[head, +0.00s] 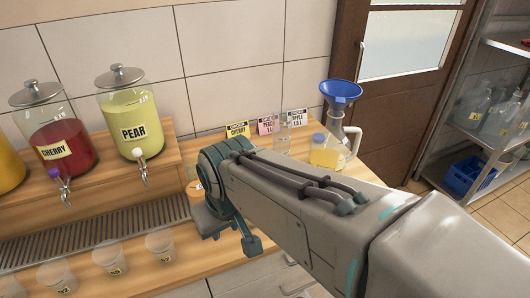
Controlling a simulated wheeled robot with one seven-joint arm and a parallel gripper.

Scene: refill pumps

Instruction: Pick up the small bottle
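My gripper (230,233) is at the end of my arm, low over the counter left of the bottles. My wrist hides much of it, and I cannot tell whether its fingers are open or shut. A small clear bottle (283,136) stands at the back of the counter by the label cards, partly hidden below by my arm.
Dispensers marked CHERRY (68,146) and PEAR (136,118) stand on a raised wooden shelf at left. Several cups (160,246) stand before the drip grate (90,228). A metal rack (465,145) stands right.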

